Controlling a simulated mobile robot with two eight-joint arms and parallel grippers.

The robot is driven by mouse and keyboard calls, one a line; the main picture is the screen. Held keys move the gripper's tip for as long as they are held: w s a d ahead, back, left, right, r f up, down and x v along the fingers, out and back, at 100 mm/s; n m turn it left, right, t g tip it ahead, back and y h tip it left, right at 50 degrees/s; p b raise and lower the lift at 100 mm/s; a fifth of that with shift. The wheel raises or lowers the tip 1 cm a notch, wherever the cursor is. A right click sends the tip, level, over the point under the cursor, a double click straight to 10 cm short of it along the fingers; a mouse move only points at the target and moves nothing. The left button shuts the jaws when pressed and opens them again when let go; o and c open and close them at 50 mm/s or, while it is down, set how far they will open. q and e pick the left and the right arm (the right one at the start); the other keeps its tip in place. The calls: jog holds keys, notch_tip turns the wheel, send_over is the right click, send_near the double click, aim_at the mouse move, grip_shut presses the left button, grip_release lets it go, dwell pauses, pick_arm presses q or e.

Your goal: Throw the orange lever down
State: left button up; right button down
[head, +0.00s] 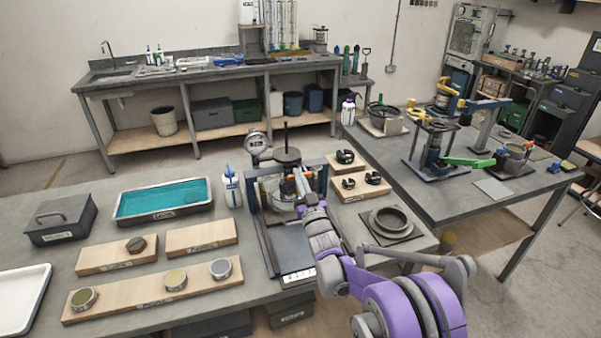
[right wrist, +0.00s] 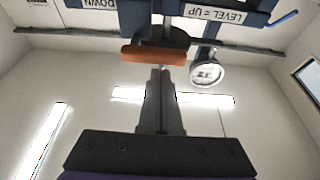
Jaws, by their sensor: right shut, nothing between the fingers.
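The orange lever (right wrist: 153,55) shows in the right wrist view as a short orange bar, on the dark blue lever frame (right wrist: 130,18). The frame's labels appear upside down and read "DOWN" and "LEVEL = UP". My right gripper (right wrist: 161,72) is shut and empty, its fingertips close to the orange bar; I cannot tell whether they touch it. In the head view my right gripper (head: 302,180) is at the front of the blue frame (head: 318,166) on the near bench, and the lever is mostly hidden there. My left gripper is not in view.
A dial gauge (head: 256,142) stands at the frame's upper left. A squeeze bottle (head: 232,187) and a teal tray (head: 162,214) are to its left. Wooden boards (head: 201,236) lie on the bench, and a ring on a dark plate (head: 391,239) lies right of the frame.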

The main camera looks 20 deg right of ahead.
jog(key=shift+f, duration=0.2)
jog(key=shift+a+f+n+y+b, duration=0.1)
jog(key=shift+f+n+y+b, duration=0.15)
jog(key=shift+n, duration=0.45)
jog(key=shift+f+n+y+b, duration=0.1)
jog(key=shift+n+y+b, duration=0.15)
jog(key=shift+n, duration=0.45)
jog(key=f+n+g+y+b, duration=0.1)
jog(key=n, duration=0.5)
jog(key=d+f+n+g+y+b, duration=0.1)
jog(key=f+n+g+y, duration=0.1)
jog(key=n, duration=0.4)
jog(key=d+f+n+g+y+b, duration=0.1)
jog(key=n+b, duration=0.1)
jog(key=n, duration=0.4)
jog(key=shift+f+g+y, duration=0.15)
jog(key=shift+g+y, duration=0.25)
jog(key=shift+d, duration=0.15)
jog(key=shift+w, duration=0.1)
